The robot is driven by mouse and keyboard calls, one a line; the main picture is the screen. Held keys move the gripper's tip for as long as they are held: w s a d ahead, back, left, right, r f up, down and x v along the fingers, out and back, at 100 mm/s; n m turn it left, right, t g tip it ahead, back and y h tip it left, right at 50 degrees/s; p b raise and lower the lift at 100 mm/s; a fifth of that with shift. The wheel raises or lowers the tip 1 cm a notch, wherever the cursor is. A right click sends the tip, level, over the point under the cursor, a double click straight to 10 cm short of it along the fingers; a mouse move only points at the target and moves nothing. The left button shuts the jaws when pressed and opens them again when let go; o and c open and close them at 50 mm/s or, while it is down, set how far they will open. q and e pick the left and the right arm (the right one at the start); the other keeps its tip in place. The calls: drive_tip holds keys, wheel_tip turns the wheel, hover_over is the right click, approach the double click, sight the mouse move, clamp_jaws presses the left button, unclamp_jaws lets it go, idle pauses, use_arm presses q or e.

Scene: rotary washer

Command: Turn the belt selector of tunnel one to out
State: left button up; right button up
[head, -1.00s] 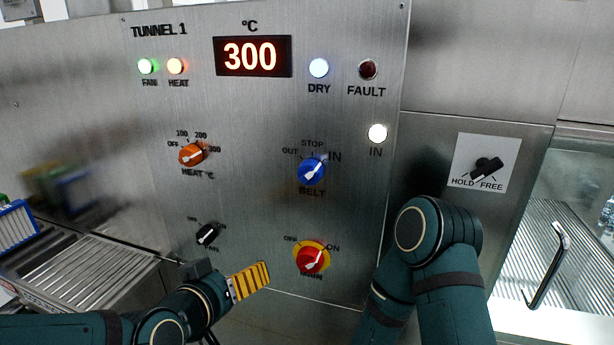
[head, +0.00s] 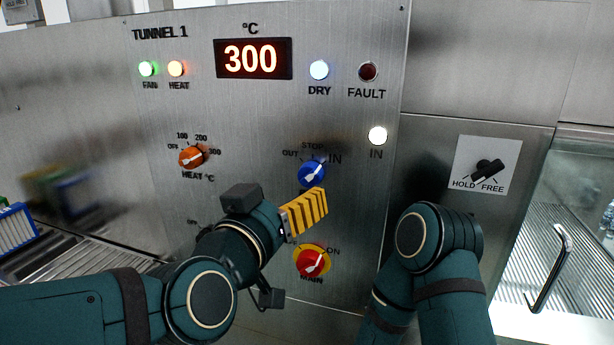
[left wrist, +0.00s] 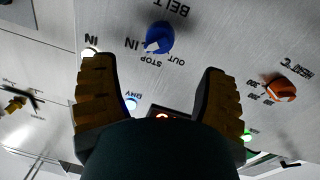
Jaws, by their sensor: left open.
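The blue belt selector (head: 312,174) is on the TUNNEL 1 panel (head: 250,120), below the marks OUT, STOP and IN. Its white pointer is turned up and right toward IN. It also shows in the left wrist view (left wrist: 159,38), upside down, beyond and between my fingers. My left gripper (head: 308,208) is just below the blue selector in the head view, its yellow ribbed fingers apart from it. In the left wrist view the two fingers (left wrist: 160,85) are spread wide with nothing between them. My right gripper is out of the head view; only my right arm shows.
The red main switch (head: 312,263) is just below my left gripper. The orange heat knob (head: 192,157) is to the left. A lit IN lamp (head: 377,135) is at the upper right. A black HOLD/FREE switch (head: 488,168) is further right. The display (head: 252,59) reads 300.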

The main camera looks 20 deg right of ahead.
sight(305, 179)
use_arm(q)
drive_tip(key=x, duration=0.8)
drive_tip(key=c, duration=1.2)
